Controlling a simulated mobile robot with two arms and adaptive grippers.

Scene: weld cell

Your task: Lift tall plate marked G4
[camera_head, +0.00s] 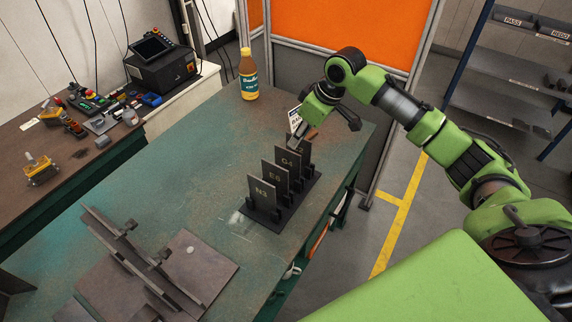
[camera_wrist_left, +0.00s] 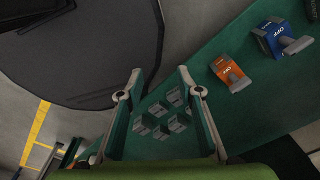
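The plate marked G4 (camera_head: 287,161) stands upright in a black rack (camera_head: 284,217) on the green table in the head view. Its lower part is hidden by the plates in front. Plates marked N3 (camera_head: 262,191) and what looks like E8 (camera_head: 274,176) stand in front of it. Another plate, its label partly hidden, stands behind. My right gripper (camera_head: 297,137) points down at the back end of the rack, close to the rearmost plates. I cannot tell whether it touches one or how its fingers stand. My left gripper (camera_wrist_left: 159,76) shows two spread fingers with nothing between them in the left wrist view.
A bottle (camera_head: 249,75) stands at the table's back left. A welded metal assembly (camera_head: 150,262) lies at the front left. A side bench (camera_head: 50,170) holds tools. In the left wrist view, orange (camera_wrist_left: 230,72) and blue (camera_wrist_left: 277,38) labelled items lie on a green surface.

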